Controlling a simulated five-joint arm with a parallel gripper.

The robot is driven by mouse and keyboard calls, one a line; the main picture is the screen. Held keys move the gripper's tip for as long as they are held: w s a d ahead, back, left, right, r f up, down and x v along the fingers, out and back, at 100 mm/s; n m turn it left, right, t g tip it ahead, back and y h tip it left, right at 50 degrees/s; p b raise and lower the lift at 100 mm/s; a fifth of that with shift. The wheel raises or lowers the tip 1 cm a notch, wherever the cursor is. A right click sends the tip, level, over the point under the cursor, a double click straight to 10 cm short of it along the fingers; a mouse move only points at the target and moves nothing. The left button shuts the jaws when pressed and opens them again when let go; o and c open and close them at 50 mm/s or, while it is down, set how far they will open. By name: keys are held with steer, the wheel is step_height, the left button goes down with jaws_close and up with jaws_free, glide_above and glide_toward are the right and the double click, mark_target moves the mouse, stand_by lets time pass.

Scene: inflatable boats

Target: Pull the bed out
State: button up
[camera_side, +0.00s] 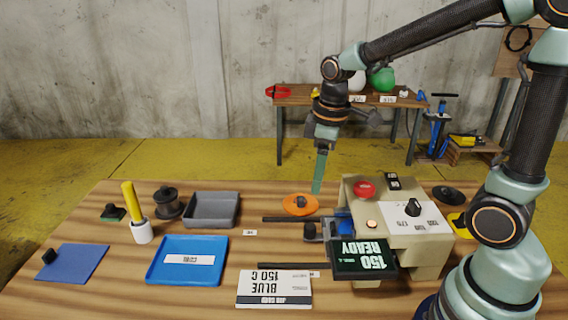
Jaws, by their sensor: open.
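The press (400,240) is a beige machine on the right side of the table, with a red button (364,189) on top and a display (363,258) reading "150 READY". Its bed is mostly hidden under the press; a dark block with a small knob (310,230) shows at its left side, beside a blue part (343,220). Two dark rails run left from the press, the back rail (290,219) and the front rail (290,266). My gripper (319,188) is open, pointing down with green fingers, above and behind the knob, apart from it. Nothing shows between the fingers.
An orange disc with a knob (300,204) lies just left of my gripper. A job card (274,288) reading "BLUE 150 C" lies in front of the rails. A blue tray (187,260), grey tray (211,209) and blue sheet (71,262) are at left. A dark disc (448,195) lies right.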

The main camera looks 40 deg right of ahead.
mark_target(310, 225)
steer(key=f, duration=0.5)
steer(key=w+f+n+g, duration=0.1)
steer(key=f, duration=0.4)
steer(key=f+n, duration=0.1)
steer(key=f, duration=0.5)
steer(key=shift+w+d, duration=0.15)
steer(key=shift+w, duration=0.2)
jaws_close()
stand_by(0.9)
